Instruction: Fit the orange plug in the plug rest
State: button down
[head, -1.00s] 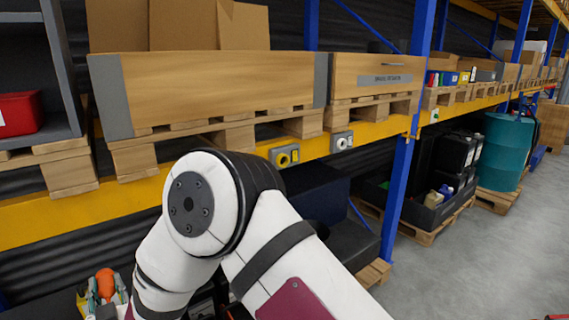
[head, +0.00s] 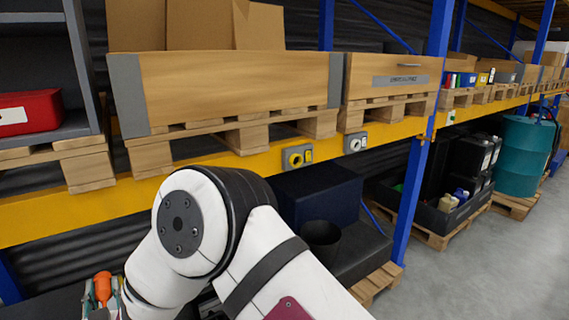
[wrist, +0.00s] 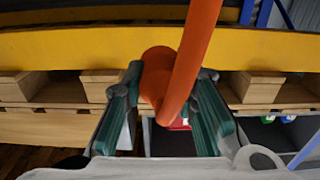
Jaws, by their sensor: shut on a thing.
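The orange plug (wrist: 157,72) is between the two green-grey fingers of my gripper (wrist: 168,95) in the wrist view. A long orange shaft rises from its wide round part. In the head view the plug shows as a small orange piece (head: 102,285) at the lower left, held upright, with my gripper partly hidden by my arm. An open black cup (head: 321,238) stands on a dark box to the right of my arm. It may be the plug rest; I cannot tell. My gripper is far to its left in the picture.
A yellow-ringed fitting (head: 297,157) and a grey fitting (head: 355,142) sit on the yellow shelf beam (head: 225,172). A blue upright (head: 415,185) stands right of the cup. A red case (head: 30,112) lies on the left shelf. Floor at right is clear.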

jog(key=s+a+f, duration=0.3)
jog(key=s+a, duration=0.6)
jog(key=a, duration=0.4)
jog(key=shift+a, duration=0.25)
dwell(1.2)
jog(key=shift+f, duration=0.1)
jog(key=s+a+f+b, duration=0.2)
jog(key=s+a, duration=0.3)
jog(key=a, duration=0.2)
jog(key=s+a+f+b, duration=0.1)
jog(key=s+a+b, duration=0.2)
jog(key=a, duration=0.5)
jog(key=shift+s+f+b, duration=0.3)
jog(key=shift+s+f, duration=0.1)
jog(key=shift+s, duration=0.45)
dwell(1.0)
jog(key=shift+r, duration=0.1)
